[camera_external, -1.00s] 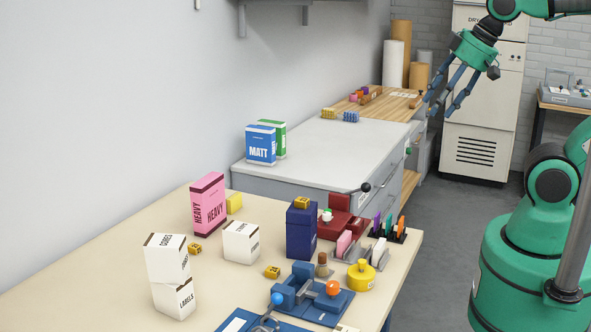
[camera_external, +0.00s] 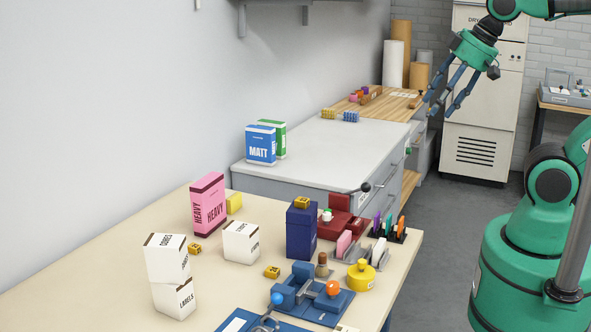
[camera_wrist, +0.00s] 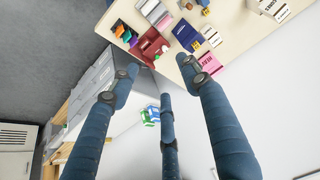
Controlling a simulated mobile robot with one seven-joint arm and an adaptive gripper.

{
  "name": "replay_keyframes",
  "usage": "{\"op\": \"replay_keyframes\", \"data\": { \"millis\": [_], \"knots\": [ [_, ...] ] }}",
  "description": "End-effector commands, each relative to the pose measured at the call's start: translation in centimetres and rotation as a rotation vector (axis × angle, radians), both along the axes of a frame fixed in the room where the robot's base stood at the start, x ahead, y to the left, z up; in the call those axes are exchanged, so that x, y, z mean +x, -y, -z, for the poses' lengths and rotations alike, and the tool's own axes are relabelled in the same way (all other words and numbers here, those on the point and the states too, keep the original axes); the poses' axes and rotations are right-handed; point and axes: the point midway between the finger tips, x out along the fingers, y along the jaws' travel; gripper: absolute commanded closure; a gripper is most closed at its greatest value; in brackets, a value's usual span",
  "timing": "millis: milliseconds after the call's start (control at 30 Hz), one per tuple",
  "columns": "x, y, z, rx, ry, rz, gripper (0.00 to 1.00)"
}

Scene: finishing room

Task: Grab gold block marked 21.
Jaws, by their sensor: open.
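Several small gold blocks show; their numbers are too small to read, so I cannot tell which is 21. One gold block (camera_external: 302,202) sits on top of a navy box (camera_external: 301,232). Another gold block (camera_external: 272,272) lies on the cream table in front of that box. A third gold block (camera_external: 195,249) lies beside the white cartons. My gripper (camera_external: 452,102) is open and empty, high at the upper right, well away from these blocks. Its three blue fingers also show spread in the wrist view (camera_wrist: 160,85), with the navy box (camera_wrist: 186,35) beyond them.
The cream table (camera_external: 110,270) also holds a pink box (camera_external: 208,204), white cartons (camera_external: 170,275), a red press (camera_external: 345,215), a blue fixture (camera_external: 310,297) and a yellow round pot (camera_external: 361,275). A grey cabinet top (camera_external: 335,145) behind is mostly clear.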

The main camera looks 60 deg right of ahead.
Motion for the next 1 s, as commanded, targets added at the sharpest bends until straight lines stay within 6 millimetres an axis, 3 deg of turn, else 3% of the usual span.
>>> {"op": "replay_keyframes", "data": {
  "millis": [667,867,1000],
  "knots": [
    [0.4,-0.1,-0.3,0.002,-0.003,0.002,0.50],
    [2.3,-0.3,-1.5,0.010,-0.019,0.010,0.50],
    [4.6,-0.6,-2.8,0.021,-0.037,0.024,0.50]
  ]
}}
